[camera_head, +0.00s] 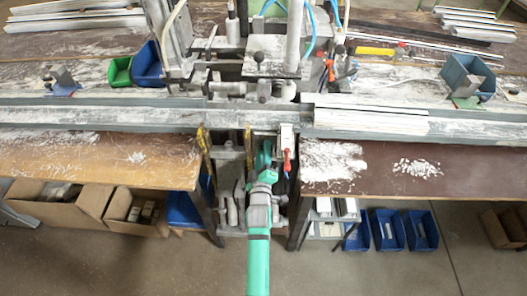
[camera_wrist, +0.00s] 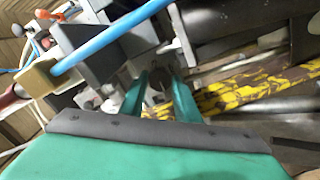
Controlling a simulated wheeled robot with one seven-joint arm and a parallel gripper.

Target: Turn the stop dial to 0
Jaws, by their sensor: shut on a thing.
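The stop dial (camera_wrist: 156,82) looks like a small dark round knob between my fingertips in the wrist view. My gripper (camera_wrist: 159,94) has one green finger on each side of it and is shut on it. Any scale or mark on the dial is too small or hidden to read. In the head view my gripper (camera_head: 264,148) reaches in at the front of the clamp bench (camera_head: 110,115), below its rail in the middle gap. The dial is hidden there behind my gripper.
Worn yellow bars (camera_wrist: 255,90) run close beside my fingers. A blue hose (camera_wrist: 115,35) crosses near them. A red-handled part (camera_head: 287,160) hangs just right of my gripper. White profiles (camera_head: 370,120) lie on the bench; blue bins (camera_head: 390,230) and cardboard boxes (camera_head: 75,208) stand below.

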